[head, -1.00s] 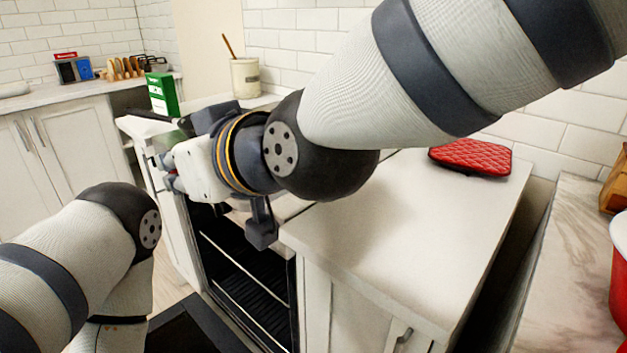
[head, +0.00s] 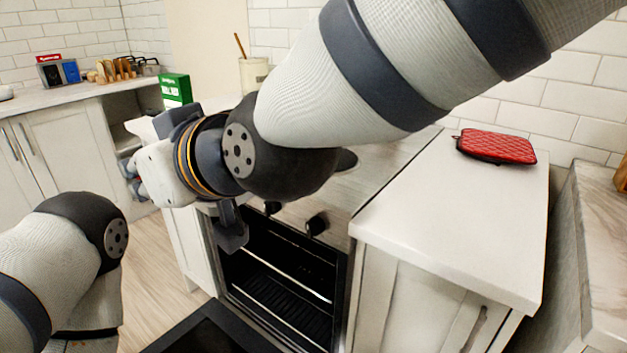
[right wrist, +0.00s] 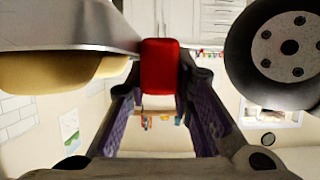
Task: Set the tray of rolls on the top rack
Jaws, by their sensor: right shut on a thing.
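My right gripper (head: 130,178) is in front of the oven at the left of the head view, its fingers pointing left. In the right wrist view its purple fingers are shut on a red grip (right wrist: 160,65), which adjoins the edge of a grey metal tray (right wrist: 65,25). Yellowish rolls (right wrist: 50,76) show along that tray's edge. The tray is hidden in the head view. The oven is open, and its top rack (head: 280,273) shows inside, empty where visible. My left arm enters at lower left; its gripper is out of view.
The dark oven door (head: 212,332) hangs open at the bottom. Oven knobs (head: 316,225) sit above the opening. A white counter (head: 450,225) with a red quilted pad (head: 497,147) is to the right. A green box (head: 175,90) stands behind my gripper. Wood floor is free at left.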

